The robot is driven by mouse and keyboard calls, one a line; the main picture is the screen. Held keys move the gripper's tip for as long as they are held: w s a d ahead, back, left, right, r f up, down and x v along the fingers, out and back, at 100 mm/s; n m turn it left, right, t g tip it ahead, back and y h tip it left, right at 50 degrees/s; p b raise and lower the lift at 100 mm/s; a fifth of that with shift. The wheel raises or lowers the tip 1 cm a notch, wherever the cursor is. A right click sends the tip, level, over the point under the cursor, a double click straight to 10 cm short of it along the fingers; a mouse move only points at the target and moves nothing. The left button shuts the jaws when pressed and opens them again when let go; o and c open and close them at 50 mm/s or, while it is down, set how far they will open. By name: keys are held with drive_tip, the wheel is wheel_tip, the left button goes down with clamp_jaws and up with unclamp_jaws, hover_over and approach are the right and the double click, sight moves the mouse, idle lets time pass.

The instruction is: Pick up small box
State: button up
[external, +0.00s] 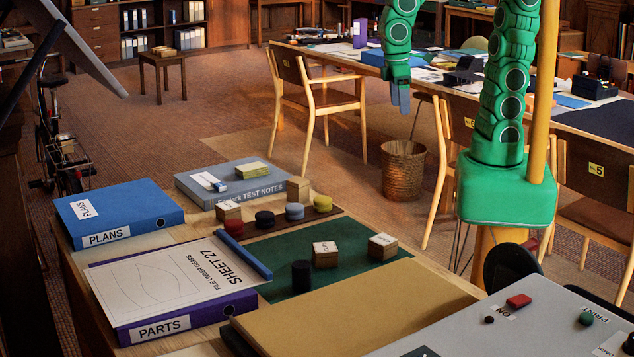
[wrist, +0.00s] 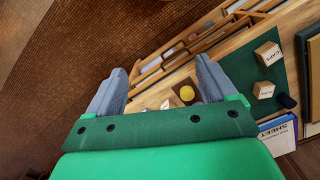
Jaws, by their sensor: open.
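Several small tan boxes with white labelled tops are on the drafting table. One small box (external: 325,256) and another small box (external: 382,247) sit on the green mat (external: 280,262). Two more boxes, one at the front left (external: 229,211) and one farther back (external: 298,190), stand by the coloured round pieces. In the wrist view, two boxes labelled CAPS, an upper one (wrist: 268,53) and a lower one (wrist: 264,90), lie right of my fingers. My gripper (external: 401,100) hangs high, apart from all boxes. In the wrist view its two fingers (wrist: 165,72) are spread, with nothing held between them.
A blue PLANS binder (external: 125,212), a purple PARTS binder (external: 185,312) and a grey box file (external: 235,180) crowd the boxes. A black cylinder (external: 301,277) stands on the mat. A chair (external: 310,95) and a wicker basket (external: 403,170) stand behind on the floor.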

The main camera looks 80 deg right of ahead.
drive_tip(key=w+a+f+n, duration=0.2)
drive_tip(key=w+a+f, duration=0.2)
drive_tip(key=a, duration=0.5)
drive_tip(key=n+t, duration=0.1)
drive_tip(key=n, duration=0.4)
hover_over(383, 239)
drive_tip(key=d, duration=0.1)
wheel_tip(383, 239, down, 14)
drive_tip(key=shift+f, duration=0.15)
drive_tip(key=shift+a+f, duration=0.25)
drive_tip(key=shift+f, duration=1.7)
drive_tip(key=shift+a+f, duration=0.2)
drive_tip(key=shift+f, duration=1.7)
drive_tip(key=c, duration=1.1)
drive_tip(key=shift+r, duration=0.1)
